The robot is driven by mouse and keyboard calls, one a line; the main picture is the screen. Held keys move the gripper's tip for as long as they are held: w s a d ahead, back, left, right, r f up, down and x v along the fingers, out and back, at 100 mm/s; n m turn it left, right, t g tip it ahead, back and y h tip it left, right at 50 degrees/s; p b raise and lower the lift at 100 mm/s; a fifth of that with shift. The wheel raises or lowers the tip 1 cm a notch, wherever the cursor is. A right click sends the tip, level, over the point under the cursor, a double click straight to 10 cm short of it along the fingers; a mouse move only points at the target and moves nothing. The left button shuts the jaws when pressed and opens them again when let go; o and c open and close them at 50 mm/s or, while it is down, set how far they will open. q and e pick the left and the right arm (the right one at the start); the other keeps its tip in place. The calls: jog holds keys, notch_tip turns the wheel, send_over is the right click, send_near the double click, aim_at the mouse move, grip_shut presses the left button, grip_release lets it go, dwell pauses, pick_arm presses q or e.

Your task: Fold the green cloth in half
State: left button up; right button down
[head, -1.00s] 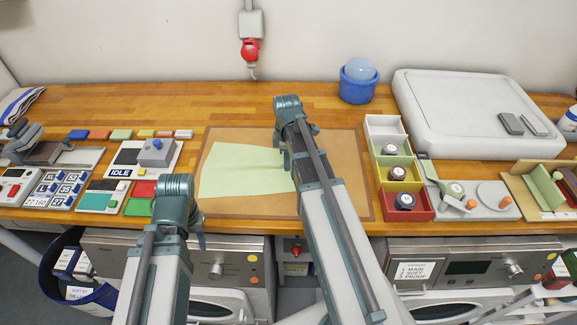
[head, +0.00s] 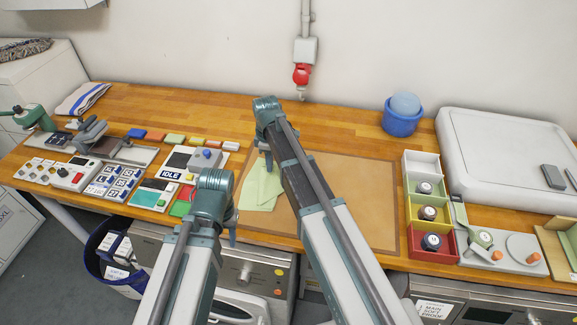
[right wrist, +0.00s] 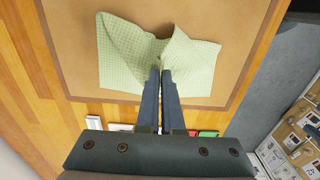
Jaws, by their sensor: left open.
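The light green cloth (head: 262,188) lies on the left part of the brown mat (head: 358,192), partly hidden behind my right arm in the head view. In the right wrist view the cloth (right wrist: 128,58) is drawn up into creases at the fingertips, with a part spreading to each side. My right gripper (right wrist: 160,74) is shut on the cloth there; its fingers are close together. My left gripper (head: 232,238) is open at the near left of the mat, in front of the cloth and apart from it, with its fingers only partly visible.
Control panels and coloured blocks (head: 172,138) stand left of the mat. The mat's right part is bare. A dark blue bin (head: 105,262) is below the table's front edge.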

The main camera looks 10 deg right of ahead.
jog(key=w+a+f+b, duration=0.1)
jog(key=a+f+b, duration=0.1)
jog(key=w+a+f+b, duration=0.1)
jog(key=a+f+b, duration=0.1)
jog(key=f, duration=0.1)
jog(key=w+a+f+b, duration=0.1)
jog(key=a+f+b, duration=0.1)
jog(key=shift+a+f, duration=0.1)
jog(key=shift+f, duration=0.1)
grip_release()
dwell(0.6)
jog(key=shift+w+a, duration=0.4)
jog(key=shift+a, duration=0.45)
jog(key=shift+w+a, duration=0.4)
jog(key=shift+a, duration=0.45)
notch_tip(320, 180, up, 9)
jog(key=p, duration=0.8)
jog(key=shift+p, duration=0.4)
